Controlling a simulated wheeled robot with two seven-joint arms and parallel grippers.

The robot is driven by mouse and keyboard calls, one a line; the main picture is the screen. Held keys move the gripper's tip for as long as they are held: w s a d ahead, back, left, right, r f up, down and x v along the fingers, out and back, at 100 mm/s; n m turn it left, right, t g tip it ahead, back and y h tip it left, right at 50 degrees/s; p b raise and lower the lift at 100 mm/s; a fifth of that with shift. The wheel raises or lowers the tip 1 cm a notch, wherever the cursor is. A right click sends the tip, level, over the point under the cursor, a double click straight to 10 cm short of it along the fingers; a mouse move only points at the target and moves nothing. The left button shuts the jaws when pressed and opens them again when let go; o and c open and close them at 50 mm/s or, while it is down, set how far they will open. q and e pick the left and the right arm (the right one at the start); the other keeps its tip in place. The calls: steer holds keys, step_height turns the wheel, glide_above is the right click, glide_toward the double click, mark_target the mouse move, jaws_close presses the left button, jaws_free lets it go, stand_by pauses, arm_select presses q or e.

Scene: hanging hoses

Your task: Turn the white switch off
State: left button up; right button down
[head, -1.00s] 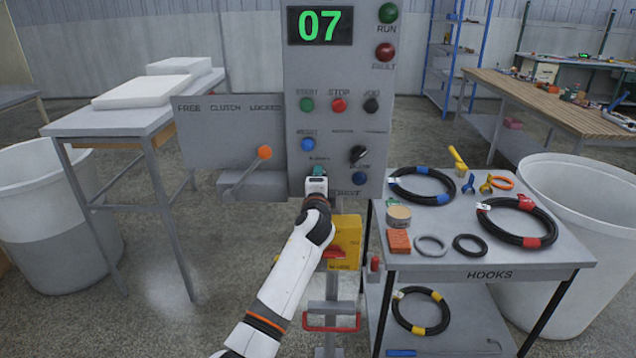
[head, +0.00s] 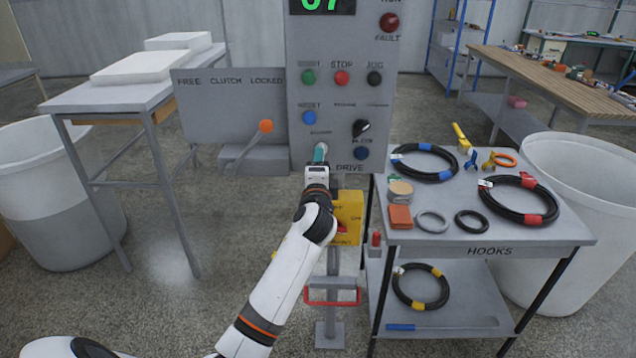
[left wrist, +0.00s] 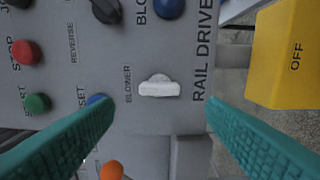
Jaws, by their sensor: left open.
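The small white switch (left wrist: 159,87) sits on the grey control panel between the BLOWER and RAIL DRIVE labels, seen in the left wrist view. In the head view its pale top (head: 321,147) shows just above my fingertips. My left gripper (head: 319,159) is in front of the lower panel. In the left wrist view its two teal fingers (left wrist: 160,104) are spread, one on each side of the switch, with clear gaps and nothing between them gripped. Which way the switch is set I cannot tell. My right gripper is out of view.
A black knob (head: 361,128) and blue button (head: 362,153) are close by on the panel. A lever with an orange ball (head: 266,126) stands to the left. A yellow box (head: 348,208) is below. A hose cart (head: 560,232) stands to the right.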

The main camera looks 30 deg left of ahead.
arm_select(q)
steer(key=v, duration=0.5)
steer(key=shift+s+d+b, duration=0.1)
steer(key=shift+s+b, duration=0.1)
steer(key=shift+b, duration=0.1)
steer(key=s+d+f+g+h, duration=0.2)
steer(key=d+f+h, duration=0.1)
steer(key=f, duration=1.3)
steer(key=s+d+f+g+h, duration=0.1)
steer(key=d+f+g+h, duration=0.15)
steer(key=f, duration=1.35)
steer(key=s+d+f+n+g+h, duration=0.35)
steer(key=s+f, duration=1.15)
steer(key=f, duration=0.5)
steer(key=s+d+f+n+g, duration=0.1)
steer(key=s+f, duration=0.3)
steer(key=s, duration=0.7)
steer(key=s+d+f+n+g, duration=0.1)
steer(key=s+f, duration=0.4)
steer(key=s, duration=0.6)
steer(key=s+d+f+n+g, duration=0.2)
steer(key=s+f+n+g, duration=0.1)
steer(key=s, duration=0.8)
steer(key=shift+s+f+n+g+h, duration=0.2)
steer(key=shift+f+n+g+h, duration=0.15)
steer(key=shift+f+g, duration=0.4)
